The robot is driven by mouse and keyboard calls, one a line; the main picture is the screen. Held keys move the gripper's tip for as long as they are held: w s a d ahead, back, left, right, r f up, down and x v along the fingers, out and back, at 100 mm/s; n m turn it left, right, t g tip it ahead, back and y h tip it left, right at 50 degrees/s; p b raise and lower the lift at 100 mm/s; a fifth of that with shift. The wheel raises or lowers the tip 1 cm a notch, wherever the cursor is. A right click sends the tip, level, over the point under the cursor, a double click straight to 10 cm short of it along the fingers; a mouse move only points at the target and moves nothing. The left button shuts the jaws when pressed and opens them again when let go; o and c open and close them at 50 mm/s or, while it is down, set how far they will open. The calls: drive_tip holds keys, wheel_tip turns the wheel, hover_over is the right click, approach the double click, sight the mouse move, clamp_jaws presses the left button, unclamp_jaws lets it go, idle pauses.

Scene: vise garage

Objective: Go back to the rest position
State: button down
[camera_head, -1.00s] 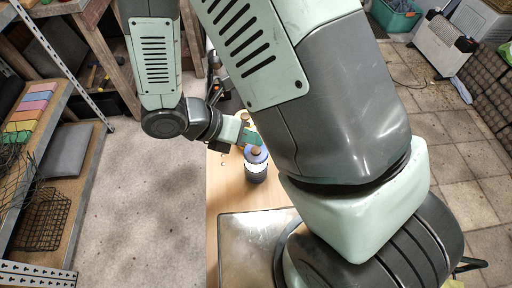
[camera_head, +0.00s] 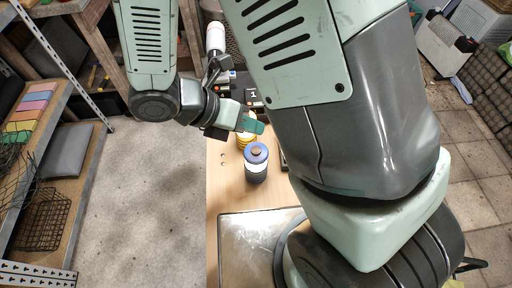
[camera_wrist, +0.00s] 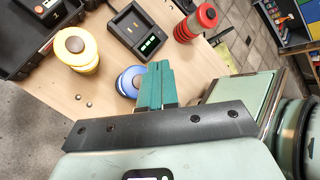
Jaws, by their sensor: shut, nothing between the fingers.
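My gripper (camera_head: 256,127) is shut and empty, held above the wooden workbench in the head view. Its green fingertips show pressed together in the wrist view (camera_wrist: 158,72). A dark blue jar with a brown knob (camera_head: 256,165) stands upright on the bench just nearer the camera than the fingers. In the wrist view the blue jar (camera_wrist: 127,82) is partly hidden behind the fingers.
The wrist view also shows a red ribbed cylinder (camera_wrist: 196,22), a black device with green lights (camera_wrist: 138,32) and a black case (camera_wrist: 30,35). A metal plate (camera_head: 240,250) lies at the bench's near end. Open floor (camera_head: 140,200) is left of the bench.

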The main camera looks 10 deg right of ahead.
idle(0.3)
drive_tip(key=s+d+r+m+t+y, duration=0.1)
drive_tip(key=s+d+r+m+y, duration=0.1)
drive_tip(key=r+m, duration=0.6)
drive_tip(key=s+d+r+m+t+y, duration=0.1)
drive_tip(key=s+d+r+m+y, duration=0.2)
drive_tip(key=r+m, duration=0.5)
drive_tip(key=s+d+r+m+t+y, duration=0.1)
drive_tip(key=s+d+r+m+y, duration=0.1)
drive_tip(key=r+m, duration=0.6)
drive_tip(key=d+m+y, duration=0.1)
drive_tip(key=m+y, duration=0.1)
drive_tip(key=m, duration=0.3)
drive_tip(key=shift+s+d+r+t, duration=0.15)
drive_tip(key=shift+s+r+t, duration=0.15)
drive_tip(key=shift+r, duration=0.1)
